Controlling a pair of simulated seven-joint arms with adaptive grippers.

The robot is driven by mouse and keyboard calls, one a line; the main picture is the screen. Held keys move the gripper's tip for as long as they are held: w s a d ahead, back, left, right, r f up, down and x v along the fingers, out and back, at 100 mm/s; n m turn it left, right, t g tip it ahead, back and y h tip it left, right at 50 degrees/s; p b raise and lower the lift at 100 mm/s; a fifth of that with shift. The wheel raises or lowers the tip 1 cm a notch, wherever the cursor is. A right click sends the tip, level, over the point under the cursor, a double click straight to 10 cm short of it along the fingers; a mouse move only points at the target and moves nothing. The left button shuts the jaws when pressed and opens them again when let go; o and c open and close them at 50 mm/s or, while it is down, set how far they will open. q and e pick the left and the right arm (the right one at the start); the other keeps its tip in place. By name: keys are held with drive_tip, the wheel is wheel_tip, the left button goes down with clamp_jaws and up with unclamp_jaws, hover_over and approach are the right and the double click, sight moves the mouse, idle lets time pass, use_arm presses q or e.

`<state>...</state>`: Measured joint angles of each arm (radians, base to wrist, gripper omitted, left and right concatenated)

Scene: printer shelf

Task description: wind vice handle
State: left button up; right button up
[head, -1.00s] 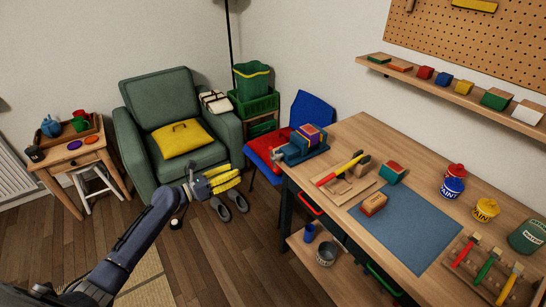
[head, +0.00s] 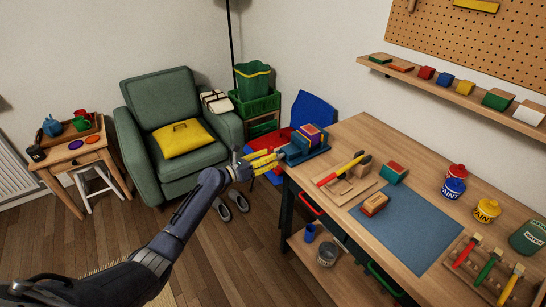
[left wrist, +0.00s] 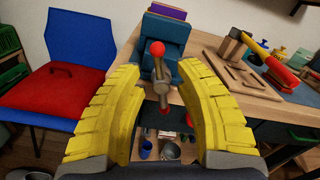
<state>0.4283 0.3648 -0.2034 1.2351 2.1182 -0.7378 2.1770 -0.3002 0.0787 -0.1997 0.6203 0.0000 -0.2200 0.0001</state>
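The blue vice (head: 300,151) sits on the near left corner of the workbench, with a purple and orange block (head: 311,133) in its jaws. In the left wrist view the vice (left wrist: 165,38) is straight ahead. Its handle (left wrist: 161,75) is a metal bar with a red knob at each end, standing nearly upright. My left gripper (head: 265,162) is just left of the vice. In the left wrist view its yellow fingers (left wrist: 165,105) are open, one on each side of the handle, with gaps to the bar. My right gripper is not in view.
The workbench (head: 350,128) holds a hammer (head: 340,169), a blue mat (head: 410,228), paint tins and a tool rack. A blue chair (head: 313,109) with a red cushion (left wrist: 52,84) stands beside the vice. A green armchair (head: 160,98) is behind my left arm.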

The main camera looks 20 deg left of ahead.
use_arm(q)
drive_tip(key=shift+x, duration=0.85)
drive_tip(key=shift+c, duration=0.3)
clamp_jaws()
